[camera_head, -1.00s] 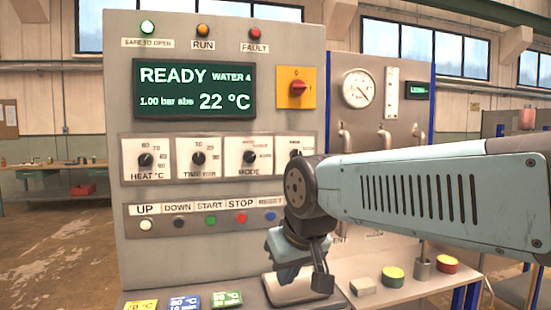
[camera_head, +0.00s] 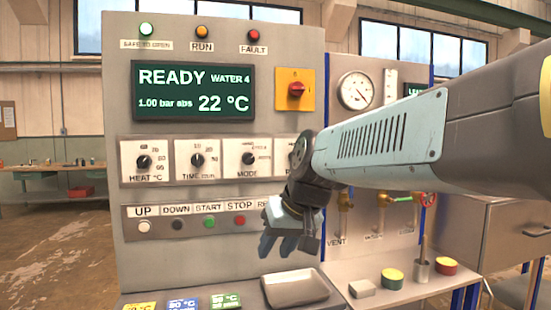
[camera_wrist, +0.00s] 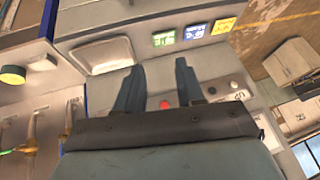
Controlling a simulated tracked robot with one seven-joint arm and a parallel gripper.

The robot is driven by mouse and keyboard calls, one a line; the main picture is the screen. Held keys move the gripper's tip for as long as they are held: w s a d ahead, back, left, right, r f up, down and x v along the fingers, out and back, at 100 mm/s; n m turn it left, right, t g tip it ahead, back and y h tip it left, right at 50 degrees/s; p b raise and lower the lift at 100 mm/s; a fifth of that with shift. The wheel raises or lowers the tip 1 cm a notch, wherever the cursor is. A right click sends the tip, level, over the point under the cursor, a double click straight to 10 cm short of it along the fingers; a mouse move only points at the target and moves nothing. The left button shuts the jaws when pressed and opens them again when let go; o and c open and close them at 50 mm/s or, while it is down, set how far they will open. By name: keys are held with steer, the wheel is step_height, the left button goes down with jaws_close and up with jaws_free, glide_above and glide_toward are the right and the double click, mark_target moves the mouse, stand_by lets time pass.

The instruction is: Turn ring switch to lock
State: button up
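The control panel (camera_head: 230,110) faces me with a row of dial switches. HEAT (camera_head: 144,162), TIME (camera_head: 197,160) and MODE (camera_head: 249,158) show clearly. A fourth dial plate (camera_head: 283,151) at the right end of the row is mostly hidden behind my arm; its knob and lettering cannot be read, so I cannot confirm it is the ring switch. My gripper (camera_head: 287,240) hangs below that plate, near the right end of the button row, pointing downward. In the wrist view my gripper (camera_wrist: 158,85) is open, with nothing between its fingers; the red STOP button (camera_wrist: 166,104) shows behind the gap.
A row of buttons with START (camera_head: 209,222) runs below the dials. A metal tray (camera_head: 295,302) lies on the ledge below my gripper, beside coloured cards (camera_head: 226,301). Valves (camera_head: 345,203) and yellow (camera_head: 392,278) and red-topped (camera_head: 446,266) cylinders are to the right.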

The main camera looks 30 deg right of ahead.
steer(key=o, duration=0.4)
steer(key=shift+m+t+y, duration=0.7)
steer(key=shift+m+t, duration=0.2)
steer(key=w+d+r, duration=0.1)
steer(key=w, duration=0.1)
steer(key=w+d+r, duration=0.3)
steer(key=w+r, duration=0.1)
steer(key=w, duration=0.1)
steer(key=shift+d+r, duration=0.2)
steer(key=shift+d, duration=0.05)
steer(key=shift+o, duration=0.5)
steer(key=w+d+r+m+t, duration=0.1)
steer(key=w+d+r, duration=0.2)
steer(key=w+d, duration=0.1)
steer(key=shift+d+r+t, duration=0.3)
steer(key=shift+t, duration=0.1)
steer(key=w+d+r+m+t+h, duration=0.1)
steer(key=w+d+r+t, duration=0.2)
steer(key=d, duration=0.5)
steer(key=w+d+r+m+t, duration=0.1)
steer(key=w+d+r+t, duration=0.1)
steer(key=d+r, duration=0.4)
steer(key=d+f+x, duration=0.1)
steer(key=d+x, duration=0.1)
steer(key=x, duration=1.1)
steer(key=shift+w+a, duration=0.25)
steer(key=shift+a, duration=0.2)
steer(key=shift+f, duration=0.1)
steer(key=c, duration=1)
